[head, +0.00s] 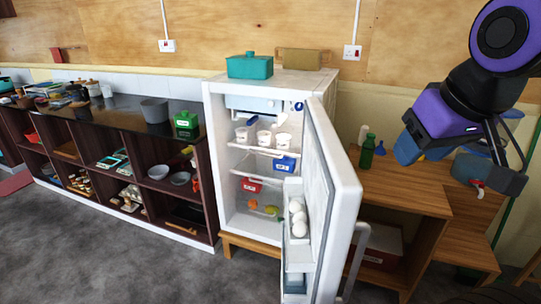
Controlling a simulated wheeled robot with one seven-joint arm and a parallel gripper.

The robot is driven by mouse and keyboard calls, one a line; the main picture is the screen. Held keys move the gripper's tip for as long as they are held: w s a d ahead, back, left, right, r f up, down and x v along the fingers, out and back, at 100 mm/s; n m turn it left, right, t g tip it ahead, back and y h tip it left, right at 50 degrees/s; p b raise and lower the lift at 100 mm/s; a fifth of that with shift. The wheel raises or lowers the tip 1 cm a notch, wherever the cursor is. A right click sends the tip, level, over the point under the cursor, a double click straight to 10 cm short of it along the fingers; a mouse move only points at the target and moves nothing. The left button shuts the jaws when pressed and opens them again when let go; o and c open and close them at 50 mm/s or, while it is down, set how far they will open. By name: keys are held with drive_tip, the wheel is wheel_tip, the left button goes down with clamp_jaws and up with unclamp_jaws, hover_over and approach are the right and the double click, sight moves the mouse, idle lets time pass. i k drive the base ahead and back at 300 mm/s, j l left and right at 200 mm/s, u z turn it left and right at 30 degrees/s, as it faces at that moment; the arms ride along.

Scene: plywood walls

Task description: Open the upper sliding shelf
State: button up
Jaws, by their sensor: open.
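The white fridge (214,150) stands in the middle of the head view with its door (335,185) swung open to the right. Its upper shelf (256,150) is a thin pale shelf that appears pushed in, with several white cups (263,138) and a blue container (285,165) at its level. A pale compartment (253,103) sits above it at the top. My gripper (458,160) is open on the right, above the wooden table and beyond the door's outer edge, well apart from the shelf. I see nothing held, though its fingers are partly hard to make out.
The open door stands between my gripper and the fridge interior. Eggs (297,215) sit in the door rack. A green bottle (367,151) stands on the wooden table (400,185). Dark open shelving (140,150) runs along the left. The grey floor (120,255) in front is clear.

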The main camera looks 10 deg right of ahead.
sight(287, 123)
drive_tip(key=k+j+z, duration=0.15)
drive_tip(key=j, duration=0.25)
drive_tip(key=j+z, duration=0.25)
drive_tip(key=j, duration=1.75)
drive_tip(key=i+j+z, duration=0.2)
drive_tip(key=i+j, duration=0.8)
